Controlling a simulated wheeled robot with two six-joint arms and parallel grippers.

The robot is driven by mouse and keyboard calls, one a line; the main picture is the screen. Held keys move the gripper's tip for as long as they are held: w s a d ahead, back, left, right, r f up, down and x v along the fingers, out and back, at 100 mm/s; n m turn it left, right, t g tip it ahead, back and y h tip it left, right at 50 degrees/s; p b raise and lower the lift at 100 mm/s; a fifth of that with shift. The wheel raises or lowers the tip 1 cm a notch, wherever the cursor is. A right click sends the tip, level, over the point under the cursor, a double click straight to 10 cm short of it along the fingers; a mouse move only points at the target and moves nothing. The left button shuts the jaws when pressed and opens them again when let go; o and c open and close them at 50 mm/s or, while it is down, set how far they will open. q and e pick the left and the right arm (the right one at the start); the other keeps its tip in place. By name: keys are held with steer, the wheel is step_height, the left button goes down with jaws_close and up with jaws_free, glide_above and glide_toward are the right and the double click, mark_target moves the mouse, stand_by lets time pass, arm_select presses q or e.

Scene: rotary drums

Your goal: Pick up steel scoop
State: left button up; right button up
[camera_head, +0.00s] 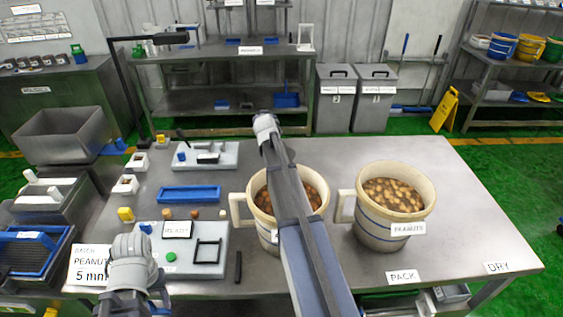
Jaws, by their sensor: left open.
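I cannot clearly pick out a steel scoop in the head view; it may be hidden or too small to tell. A small dark item (208,157) lies on the pale board at the back left of the table, but its kind is unclear. My left gripper (138,301) is at the bottom left, open, over the table's front left edge and partly cut off by the picture's edge. It is left of the pale board with the black frame.
Two cream buckets of peanuts, left (313,187) and right (424,190), stand on the steel table (480,220). The left one is partly hidden by my arm. A blue tray (188,194), a labelled board (190,243) and a grey bin (62,135) are left. The table's right side is clear.

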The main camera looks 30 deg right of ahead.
steer(key=shift+w+d+f, duration=0.1)
steer(key=shift+w, duration=0.1)
steer(key=shift+c, duration=0.6)
jaws_close()
stand_by(0.7)
